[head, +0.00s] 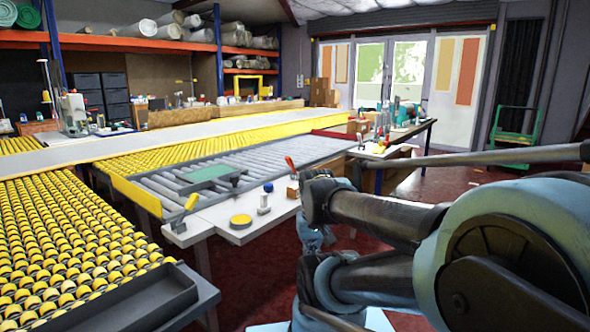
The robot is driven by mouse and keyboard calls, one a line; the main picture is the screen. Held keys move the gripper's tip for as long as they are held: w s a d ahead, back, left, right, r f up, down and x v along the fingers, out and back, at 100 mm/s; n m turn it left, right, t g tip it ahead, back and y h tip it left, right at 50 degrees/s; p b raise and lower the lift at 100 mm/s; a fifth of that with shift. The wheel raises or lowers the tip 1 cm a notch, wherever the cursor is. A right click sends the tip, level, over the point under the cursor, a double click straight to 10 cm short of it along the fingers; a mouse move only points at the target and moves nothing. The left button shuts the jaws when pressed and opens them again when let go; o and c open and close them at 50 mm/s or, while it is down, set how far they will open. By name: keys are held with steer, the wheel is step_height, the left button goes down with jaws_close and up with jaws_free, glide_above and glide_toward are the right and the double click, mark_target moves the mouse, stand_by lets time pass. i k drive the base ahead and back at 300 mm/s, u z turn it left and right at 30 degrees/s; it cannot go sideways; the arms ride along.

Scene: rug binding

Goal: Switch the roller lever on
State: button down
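Two levers stand on the white ledge at the near end of the roller table. The other has a red handle (290,163), tilted up to the left above a small brown block. I cannot tell which is the roller lever, or whether either is on. My arm reaches in from the right, beside the red handle. What seems to be my gripper (312,238) hangs low beside the ledge, partly hidden by my arm; its fingers are not clear.
The white ledge (235,207) also holds a round yellow-topped piece (240,221) and a small blue knob (268,187). Grey rollers (165,190) and beds of yellow rollers (60,240) fill the left. Dark red floor (270,270) shows below the ledge.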

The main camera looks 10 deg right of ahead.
mark_target(289, 160)
steer(key=k, duration=0.75)
steer(key=z, duration=1.5)
steer(key=i, duration=2.7)
steer(key=u, duration=2)
